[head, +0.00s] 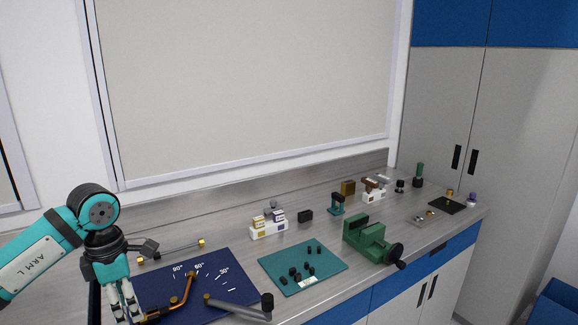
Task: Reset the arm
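My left gripper (127,311) hangs at the lower left, pointing down over the left part of a dark blue mat (228,264) with white angle marks. Its fingers are close together, and I cannot tell whether they are open or hold something. A bent copper tube (186,290) lies on the mat, with its lower end right beside the fingertips; contact is unclear. A grey lever (238,308) with a dark knob lies at the mat's front. My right gripper is not in view.
A teal mat (328,264) with small black parts lies right of the blue mat. A green vise (367,240) stands beyond it. A white block (268,230) holds small parts near the back. A thin brass-tipped rod (172,251) lies behind the blue mat.

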